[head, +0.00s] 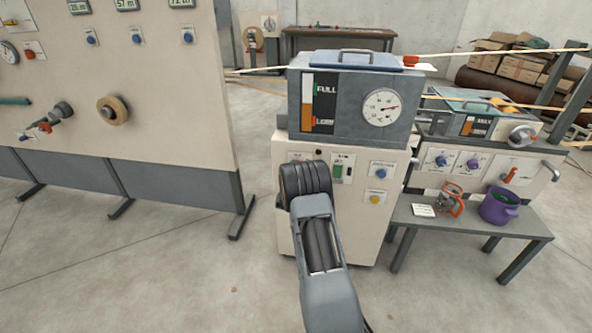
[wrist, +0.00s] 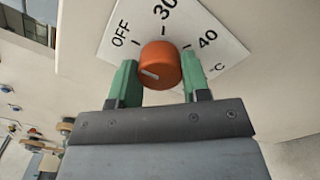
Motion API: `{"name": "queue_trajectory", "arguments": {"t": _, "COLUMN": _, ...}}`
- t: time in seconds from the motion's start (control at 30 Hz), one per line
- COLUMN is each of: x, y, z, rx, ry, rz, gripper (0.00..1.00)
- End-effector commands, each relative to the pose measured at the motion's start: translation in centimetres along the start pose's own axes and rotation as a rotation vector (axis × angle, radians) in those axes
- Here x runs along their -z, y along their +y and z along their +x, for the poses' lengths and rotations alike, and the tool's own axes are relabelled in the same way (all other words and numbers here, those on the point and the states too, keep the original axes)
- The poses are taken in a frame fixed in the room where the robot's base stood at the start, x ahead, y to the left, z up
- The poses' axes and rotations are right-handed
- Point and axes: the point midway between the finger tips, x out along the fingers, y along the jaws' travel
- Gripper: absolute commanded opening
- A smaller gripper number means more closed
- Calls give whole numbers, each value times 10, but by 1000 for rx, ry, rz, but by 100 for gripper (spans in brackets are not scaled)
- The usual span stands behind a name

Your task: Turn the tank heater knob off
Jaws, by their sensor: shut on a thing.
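The orange heater knob (wrist: 160,62) sits on a white dial plate (wrist: 108,38) marked OFF, 30 and 40 °C in the wrist view. A short white line shows on the knob's lower face; I cannot tell for sure which mark it points to. My gripper (wrist: 158,72) has one green finger on each side of the knob and is shut on it. In the head view my arm reaches to the front of the cream cabinet (head: 374,230) under the grey tank (head: 338,101) with its round gauge. My arm hides the knob and my fingertips there.
A low table (head: 414,214) at the right holds a purple pot (head: 499,208) and an orange-handled item (head: 450,200). A second machine (head: 478,163) stands behind it. A large cream control panel (head: 150,60) stands at the left. The floor between panel and cabinet is clear.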

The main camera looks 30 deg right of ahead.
Motion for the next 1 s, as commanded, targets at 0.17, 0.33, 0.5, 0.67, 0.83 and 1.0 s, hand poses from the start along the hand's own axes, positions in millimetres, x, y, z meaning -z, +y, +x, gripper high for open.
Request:
{"name": "queue_trajectory", "arguments": {"t": 0.17, "x": 1, "y": 0, "z": 0, "rx": -1, "ry": 2, "rz": -11, "gripper": 20}}
{"name": "queue_trajectory", "arguments": {"t": 0.33, "x": 1, "y": 0, "z": 0, "rx": -1, "ry": 2, "rz": -11, "gripper": 20}}
{"name": "queue_trajectory", "arguments": {"t": 0.5, "x": 1, "y": 0, "z": 0, "rx": -1, "ry": 2, "rz": -10, "gripper": 51}}
{"name": "queue_trajectory", "arguments": {"t": 0.67, "x": 0, "y": 0, "z": 0, "rx": 0, "ry": 1, "rz": -9, "gripper": 66}}
{"name": "queue_trajectory", "arguments": {"t": 0.83, "x": 0, "y": 0, "z": 0, "rx": 0, "ry": 0, "rz": -8, "gripper": 69}}
{"name": "queue_trajectory", "arguments": {"t": 1.0, "x": 0, "y": 0, "z": -4, "rx": 1, "ry": 0, "rz": -8, "gripper": 69}}
